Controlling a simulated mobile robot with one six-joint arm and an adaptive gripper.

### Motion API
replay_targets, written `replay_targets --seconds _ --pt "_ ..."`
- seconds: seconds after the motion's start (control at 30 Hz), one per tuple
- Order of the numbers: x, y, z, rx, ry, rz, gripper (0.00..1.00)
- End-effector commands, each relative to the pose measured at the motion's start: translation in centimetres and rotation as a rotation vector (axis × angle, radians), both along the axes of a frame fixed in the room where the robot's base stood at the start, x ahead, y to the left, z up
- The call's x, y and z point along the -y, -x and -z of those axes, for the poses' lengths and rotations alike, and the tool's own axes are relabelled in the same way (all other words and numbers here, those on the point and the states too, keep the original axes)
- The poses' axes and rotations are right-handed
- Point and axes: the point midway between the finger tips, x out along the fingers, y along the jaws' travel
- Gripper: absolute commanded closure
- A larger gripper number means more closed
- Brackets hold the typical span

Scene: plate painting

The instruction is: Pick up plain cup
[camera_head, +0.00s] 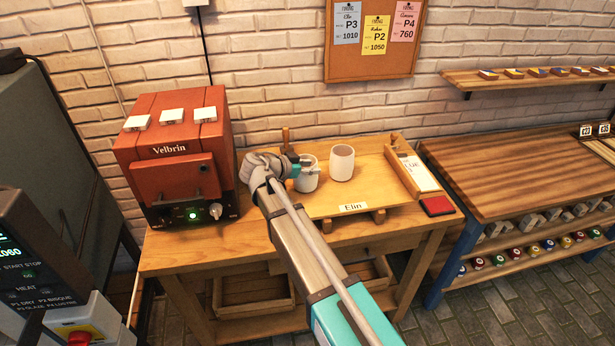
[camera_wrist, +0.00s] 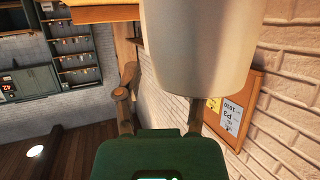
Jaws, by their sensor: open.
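Two pale cups stand on a wooden board (camera_head: 325,205) with an "Elin" label. The right cup (camera_head: 341,164) is plain off-white and stands clear of my gripper. The left cup (camera_head: 308,183) is partly hidden by my gripper (camera_head: 306,168), whose fingers reach it from the left. In the wrist view a plain, unmarked pale cup (camera_wrist: 200,45) fills the top centre, very close, just ahead of my gripper (camera_wrist: 162,105).
A red kiln (camera_head: 180,160) stands left of the board on the same table. A wooden box (camera_head: 412,168) with a card and a dark red pad (camera_head: 437,206) lie on the right. A second table (camera_head: 510,180) stands further right. Brick wall is close behind.

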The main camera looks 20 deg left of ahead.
Motion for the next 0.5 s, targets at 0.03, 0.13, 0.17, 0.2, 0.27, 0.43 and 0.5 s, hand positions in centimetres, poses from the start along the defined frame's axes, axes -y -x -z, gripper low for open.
replay_targets --seconds 0.03,0.13,0.17,0.2,0.27,0.43,0.5 --pt "-0.01 0.01 0.00 0.000 0.000 0.000 0.49" --pt "-0.02 0.01 0.00 0.000 0.000 0.000 0.64" --pt "-0.02 0.01 0.00 0.000 0.000 0.000 0.70" --pt "-0.02 0.01 0.00 0.000 0.000 0.000 0.77" --pt "-0.03 0.02 0.00 0.000 0.000 0.000 0.88" --pt "-0.03 0.03 0.00 0.000 0.000 0.000 1.00" --pt "-0.04 0.02 0.00 0.000 0.000 0.000 1.00"
